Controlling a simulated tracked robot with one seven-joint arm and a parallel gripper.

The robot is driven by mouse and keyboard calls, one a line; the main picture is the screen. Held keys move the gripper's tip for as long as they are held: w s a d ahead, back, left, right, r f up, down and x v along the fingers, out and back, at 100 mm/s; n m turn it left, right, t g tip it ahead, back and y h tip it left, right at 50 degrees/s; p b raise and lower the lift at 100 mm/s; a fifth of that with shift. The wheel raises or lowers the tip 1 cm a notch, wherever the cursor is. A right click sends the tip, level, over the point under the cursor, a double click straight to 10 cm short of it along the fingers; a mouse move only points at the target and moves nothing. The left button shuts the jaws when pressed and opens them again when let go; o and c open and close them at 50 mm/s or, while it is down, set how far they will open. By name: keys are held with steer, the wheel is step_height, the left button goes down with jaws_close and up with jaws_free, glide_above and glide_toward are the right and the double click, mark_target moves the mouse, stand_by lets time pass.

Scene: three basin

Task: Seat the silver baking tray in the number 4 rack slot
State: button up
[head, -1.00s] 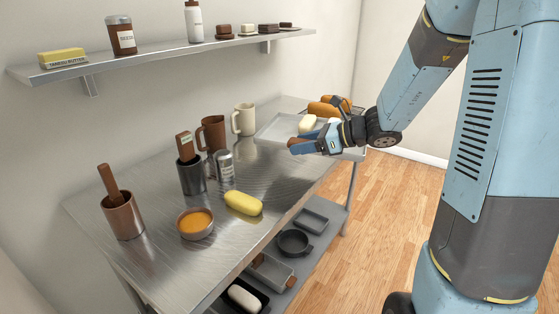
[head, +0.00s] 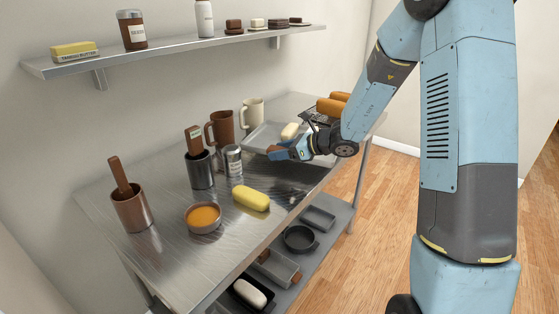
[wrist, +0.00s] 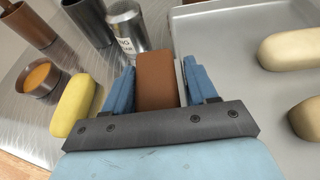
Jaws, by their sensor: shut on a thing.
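The silver baking tray (head: 262,136) is at the far end of the steel table in the head view, with pale dough loaves (head: 290,131) on it. Its flat floor (wrist: 225,75) fills the right of the wrist view. My gripper (head: 280,152) is at the tray's near side. In the wrist view its blue fingers (wrist: 158,85) are closed around a brown block (wrist: 155,78), seemingly the tray's grip, beside a thin grey strip. I cannot tell whether the tray touches the table. No numbered slot is readable.
A dark wire rack (head: 318,118) with browned loaves (head: 330,106) stands behind my gripper. Mugs (head: 252,115), a tin (head: 233,161), a yellow loaf (head: 251,198) and an orange-filled bowl (head: 203,218) stand on the table (head: 165,262). Pans (head: 300,239) lie on the lower shelf.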

mark_target(279, 172)
steer(key=shift+w+a+f, duration=0.15)
steer(key=shift+f, duration=0.15)
steer(key=f, duration=0.3)
steer(key=shift+w+a+f, duration=0.1)
steer(key=shift+w+a, duration=0.05)
steer(key=shift+w, duration=0.1)
steer(key=o, duration=1.4)
steer(key=shift+f, duration=0.1)
steer(key=shift+f, duration=0.1)
